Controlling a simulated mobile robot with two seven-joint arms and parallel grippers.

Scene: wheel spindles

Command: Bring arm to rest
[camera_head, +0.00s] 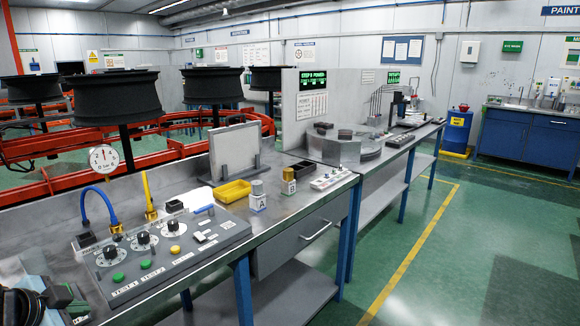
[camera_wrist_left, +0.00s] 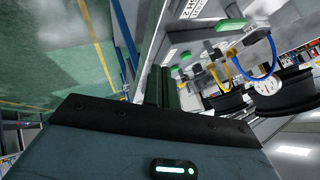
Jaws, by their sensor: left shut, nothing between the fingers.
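My left gripper (camera_head: 72,304) is at the lower left corner of the head view, low beside the near end of the workbench (camera_head: 283,228). Part of my left arm is cut off by the picture edge. In the left wrist view the gripper's fingers (camera_wrist_left: 166,88) are together with nothing between them. The view is tilted, with the panel's green button and the blue and yellow hoses beyond the fingers. My right gripper is not in view.
A control panel (camera_head: 165,254) with knobs and buttons lies close to my left gripper. A gauge (camera_head: 104,158), a yellow tray (camera_head: 232,192) and small blocks stand farther along the bench. The green floor (camera_head: 480,245) at right is clear.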

